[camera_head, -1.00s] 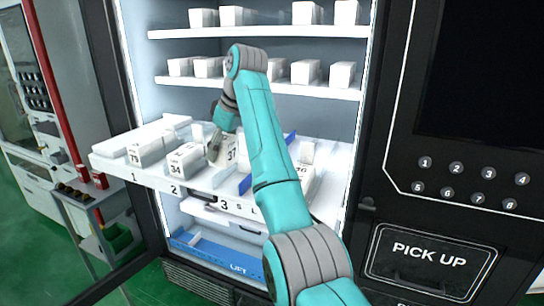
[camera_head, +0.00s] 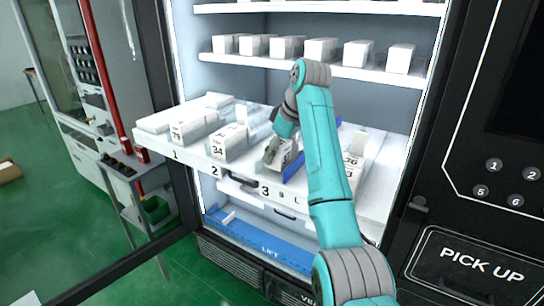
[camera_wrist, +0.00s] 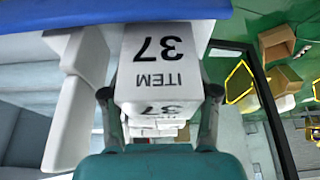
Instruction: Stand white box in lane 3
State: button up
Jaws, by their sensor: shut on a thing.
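The white box marked ITEM 37 (camera_wrist: 160,60) fills the middle of the wrist view, between the two fingers of my gripper (camera_wrist: 160,105). Its lettering is upside down in that view. In the head view my gripper (camera_head: 279,150) holds the box (camera_head: 282,156) over the front of lane 3 (camera_head: 265,191), left of a blue divider (camera_head: 294,170). The box looks tilted there and is partly covered by my gripper. I cannot tell whether its base touches the tray.
A white box marked 34 (camera_head: 229,142) stands in lane 2, and one marked 79 (camera_head: 190,128) in lane 1. Another numbered box (camera_head: 352,165) stands right of my arm. Shelves with white boxes (camera_head: 321,50) are above; a blue lift tray (camera_head: 262,245) is below.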

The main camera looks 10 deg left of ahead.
jog(key=shift+f, duration=0.8)
jog(key=o, duration=1.2)
jog(key=shift+f, duration=0.1)
